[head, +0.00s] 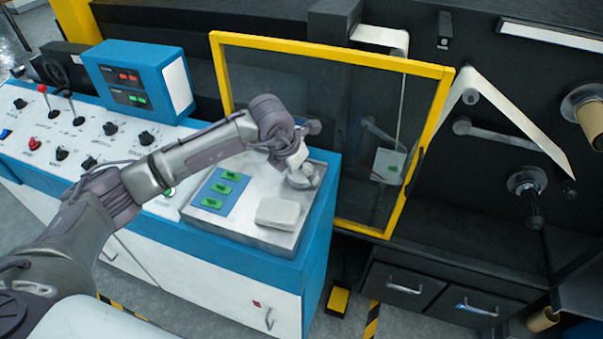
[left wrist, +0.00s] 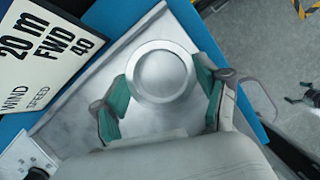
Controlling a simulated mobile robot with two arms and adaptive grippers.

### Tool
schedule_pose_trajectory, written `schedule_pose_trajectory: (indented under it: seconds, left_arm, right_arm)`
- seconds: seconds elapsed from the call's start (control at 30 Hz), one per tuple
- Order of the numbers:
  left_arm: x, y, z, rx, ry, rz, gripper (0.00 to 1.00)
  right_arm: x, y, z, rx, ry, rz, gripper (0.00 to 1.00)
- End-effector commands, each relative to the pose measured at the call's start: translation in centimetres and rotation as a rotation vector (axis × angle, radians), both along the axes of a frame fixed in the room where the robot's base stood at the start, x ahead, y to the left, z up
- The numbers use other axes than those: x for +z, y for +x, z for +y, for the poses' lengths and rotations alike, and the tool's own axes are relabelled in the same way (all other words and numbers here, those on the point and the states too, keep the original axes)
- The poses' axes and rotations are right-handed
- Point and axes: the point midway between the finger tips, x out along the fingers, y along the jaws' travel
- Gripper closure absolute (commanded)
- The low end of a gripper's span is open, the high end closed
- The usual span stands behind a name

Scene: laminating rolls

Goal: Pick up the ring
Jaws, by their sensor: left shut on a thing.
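The ring (left wrist: 162,71) is a round silver metal piece at the upper middle of the left wrist view, above a bare metal surface. My left gripper (left wrist: 164,84) has its two teal-padded fingers on opposite sides of the ring and is shut on it. In the head view my left gripper (head: 303,177) is over the back right of the metal tray top (head: 240,226); the ring is hard to make out there. I cannot tell whether the ring still touches the surface. My right gripper is not in view.
A yellow-framed clear guard (head: 446,95) stands close behind. A blue display box (head: 140,80) stands at the back left.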

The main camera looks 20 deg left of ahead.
Motion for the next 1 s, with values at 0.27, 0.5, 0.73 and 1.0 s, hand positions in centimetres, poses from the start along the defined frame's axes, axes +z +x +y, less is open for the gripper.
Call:
schedule_pose_trajectory:
  seconds: [0.27, 0.5, 0.73, 1.0]
  left_arm:
    - [0.5, 0.1, 0.0, 0.0, -0.001, -0.003, 0.64]
    - [3.7, 0.2, 0.0, 0.0, -0.001, -0.008, 0.64]
    - [6.8, -0.2, -5.2, -0.006, -0.002, -0.006, 0.64]
    - [9.9, -0.5, -10.1, -0.002, -0.001, -0.003, 0.64]
  right_arm:
    - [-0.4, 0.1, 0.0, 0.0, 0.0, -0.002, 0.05]
    - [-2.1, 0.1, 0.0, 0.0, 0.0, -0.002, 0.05]
    - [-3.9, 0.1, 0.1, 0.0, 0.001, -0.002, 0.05]
    - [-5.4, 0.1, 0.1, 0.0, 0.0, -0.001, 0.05]
